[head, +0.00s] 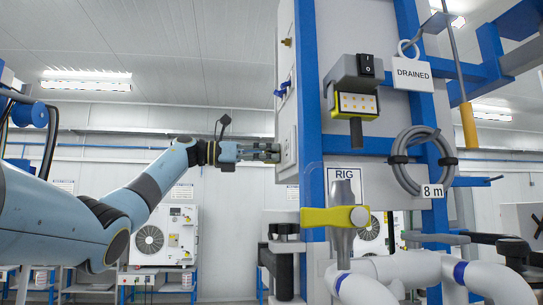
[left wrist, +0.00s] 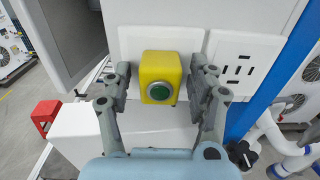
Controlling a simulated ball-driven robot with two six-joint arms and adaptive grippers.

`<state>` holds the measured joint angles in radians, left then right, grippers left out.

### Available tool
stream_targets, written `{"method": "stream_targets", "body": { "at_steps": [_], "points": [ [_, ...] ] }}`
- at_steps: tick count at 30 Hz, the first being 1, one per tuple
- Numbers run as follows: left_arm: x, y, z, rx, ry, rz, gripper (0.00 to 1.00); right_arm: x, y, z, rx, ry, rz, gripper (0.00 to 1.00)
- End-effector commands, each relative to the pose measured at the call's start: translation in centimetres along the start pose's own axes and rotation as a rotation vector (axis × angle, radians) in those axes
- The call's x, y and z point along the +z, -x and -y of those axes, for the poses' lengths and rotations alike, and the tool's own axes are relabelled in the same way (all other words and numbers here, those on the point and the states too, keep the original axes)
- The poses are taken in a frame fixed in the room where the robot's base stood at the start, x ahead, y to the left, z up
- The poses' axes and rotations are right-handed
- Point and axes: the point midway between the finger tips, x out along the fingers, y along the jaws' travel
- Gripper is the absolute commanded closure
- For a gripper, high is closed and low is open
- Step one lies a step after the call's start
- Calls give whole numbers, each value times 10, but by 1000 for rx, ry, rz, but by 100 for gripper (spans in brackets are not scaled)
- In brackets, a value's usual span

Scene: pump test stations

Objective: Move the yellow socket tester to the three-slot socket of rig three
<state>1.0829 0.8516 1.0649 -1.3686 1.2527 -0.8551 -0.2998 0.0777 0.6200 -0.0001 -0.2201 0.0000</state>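The yellow socket tester (left wrist: 160,78), a block with a green round button, sits against a white socket plate (left wrist: 128,40) in the left wrist view. My left gripper (left wrist: 160,85) is open, one finger on each side of the tester, with a small gap showing on both sides. A second white plate (left wrist: 240,65) with several dark slots is just to the right. In the head view my left gripper (head: 270,152) reaches the side of a white panel (head: 287,140); the tester cannot be made out there. My right gripper is not in view.
A blue-framed rig (head: 308,110) carries a yellow-handled valve (head: 335,216), white pipes (head: 400,268), a coiled grey hose (head: 398,160) and a DRAINED tag (head: 412,74). Its RIG sign (head: 345,180) is partly hidden. A red stool (left wrist: 46,113) stands at left in the wrist view.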

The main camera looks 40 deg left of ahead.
Motion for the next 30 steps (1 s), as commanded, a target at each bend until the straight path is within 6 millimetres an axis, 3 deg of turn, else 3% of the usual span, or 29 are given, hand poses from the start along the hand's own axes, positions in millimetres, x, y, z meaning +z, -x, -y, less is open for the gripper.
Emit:
{"method": "stream_targets", "body": {
  "at_steps": [2, 12, 30],
  "points": [
    [0, 0, 0, 0, 0, 0, 54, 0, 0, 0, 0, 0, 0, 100],
    [0, 0, 0, 0, 0, 0, 99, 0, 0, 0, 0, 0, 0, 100],
    [-1, 15, -1, 1, 0, -1, 100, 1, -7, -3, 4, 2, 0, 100]
  ]
}}
